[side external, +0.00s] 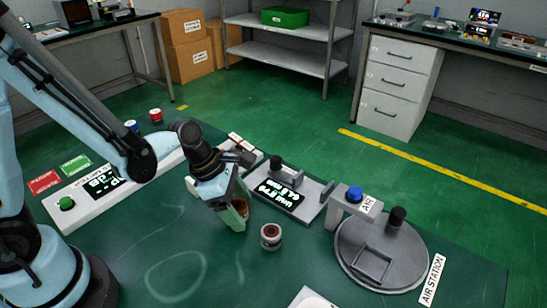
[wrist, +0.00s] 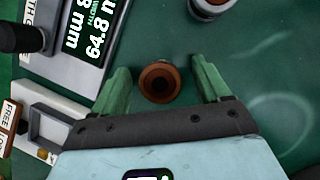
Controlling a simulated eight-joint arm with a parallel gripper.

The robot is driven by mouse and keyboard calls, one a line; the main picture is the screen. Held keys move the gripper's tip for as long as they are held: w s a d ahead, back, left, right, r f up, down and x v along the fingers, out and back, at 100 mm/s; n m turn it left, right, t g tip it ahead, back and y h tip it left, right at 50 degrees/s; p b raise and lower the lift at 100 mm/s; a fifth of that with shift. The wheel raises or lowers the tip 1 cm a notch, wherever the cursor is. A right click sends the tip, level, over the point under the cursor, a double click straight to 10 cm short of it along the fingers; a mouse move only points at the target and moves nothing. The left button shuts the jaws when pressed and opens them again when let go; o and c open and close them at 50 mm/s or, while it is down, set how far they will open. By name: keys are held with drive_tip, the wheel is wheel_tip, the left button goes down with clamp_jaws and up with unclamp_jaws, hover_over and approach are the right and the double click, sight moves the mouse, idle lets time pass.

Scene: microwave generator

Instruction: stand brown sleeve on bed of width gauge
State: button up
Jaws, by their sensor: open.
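The brown sleeve (wrist: 160,82) shows in the wrist view as a round, open-topped ring with a dark bore, seen from above on the green table. My gripper (wrist: 161,68) is open, with one green finger on each side of the sleeve and visible gaps to both. In the side view my gripper (side external: 235,213) points down near the table and a strip of the sleeve (side external: 242,207) shows by the fingers; the rest is hidden. The grey width gauge (side external: 315,191) lies right of and behind my gripper, with a lit display. It also shows at upper left in the wrist view (wrist: 62,72).
The air station (side external: 345,250) is farther right. A long white instrument (side external: 125,185) lies to the left, behind my gripper. The table in front is mostly clear.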

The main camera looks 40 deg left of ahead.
drive_tip(key=c, duration=1.3)
drive_tip(key=shift+o, duration=0.2)
drive_tip(key=shift+r, duration=0.1)
